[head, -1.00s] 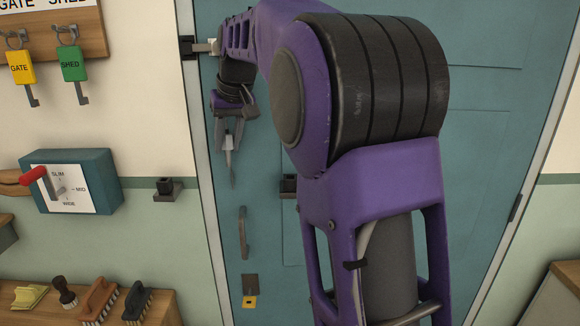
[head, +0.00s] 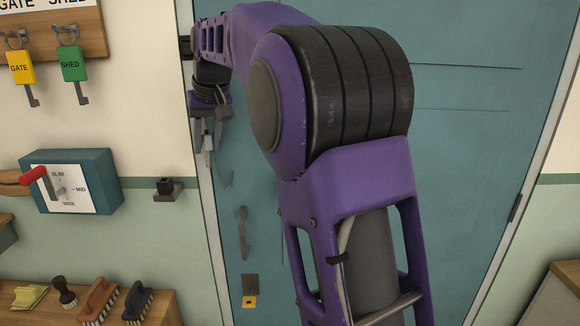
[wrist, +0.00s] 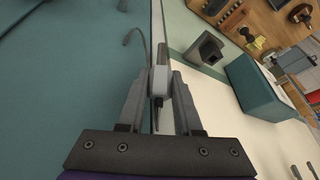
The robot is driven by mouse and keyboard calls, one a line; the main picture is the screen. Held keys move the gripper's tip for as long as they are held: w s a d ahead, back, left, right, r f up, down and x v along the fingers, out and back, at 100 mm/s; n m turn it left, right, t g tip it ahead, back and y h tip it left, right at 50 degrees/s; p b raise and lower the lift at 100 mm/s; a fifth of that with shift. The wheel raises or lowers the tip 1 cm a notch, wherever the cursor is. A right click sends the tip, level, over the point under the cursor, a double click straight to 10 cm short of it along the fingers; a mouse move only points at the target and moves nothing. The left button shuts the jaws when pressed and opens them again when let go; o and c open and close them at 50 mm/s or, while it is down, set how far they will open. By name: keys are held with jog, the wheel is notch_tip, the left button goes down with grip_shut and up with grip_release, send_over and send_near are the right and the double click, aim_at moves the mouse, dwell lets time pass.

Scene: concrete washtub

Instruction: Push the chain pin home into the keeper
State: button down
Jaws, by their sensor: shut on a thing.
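My gripper (head: 208,140) is shut on the light grey chain pin (wrist: 159,80), in front of the teal door near its left edge. In the wrist view my gripper (wrist: 160,88) has a finger on each side of the pin. A thin, dark, curved piece, perhaps the chain, hangs beside it (head: 226,170) and also shows in the wrist view (wrist: 137,40). The keeper (head: 167,189), a dark square socket on a grey base, is on the wall left of the door frame. It also shows in the wrist view (wrist: 207,50), apart from the pin.
A teal lever box (head: 70,183) with a red handle is on the wall left of the keeper. Below is a shelf with brushes (head: 98,300). Tagged keys (head: 73,65) hang above. A curved door handle (head: 243,232) is below my gripper. The wall around the keeper is clear.

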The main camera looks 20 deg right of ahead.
aim_at(179, 142)
jog(key=shift+a, duration=0.1)
jog(key=shift+w+a, duration=0.35)
jog(key=shift+a, duration=0.55)
jog(key=shift+w+a, duration=0.35)
jog(key=shift+a, duration=0.6)
jog(key=shift+w+a, duration=0.35)
jog(key=shift+a, duration=0.55)
jog(key=shift+w+a, duration=0.3)
jog(key=shift+a, duration=0.45)
jog(key=shift+w+a, duration=0.3)
jog(key=shift+a, duration=0.4)
jog(key=shift+w+a, duration=0.3)
jog(key=shift+a, duration=0.45)
jog(key=shift+f+b, duration=0.1)
jog(key=shift+b, duration=0.35)
jog(key=shift+t+h+b, duration=0.4)
jog(key=shift+t+b, duration=0.7)
jog(key=shift+b, duration=1.45)
jog(key=shift+s+a+f+b, duration=0.2)
jog(key=shift+s+f+b, duration=0.45)
jog(key=shift+b, duration=0.3)
jog(key=shift+f, duration=0.45)
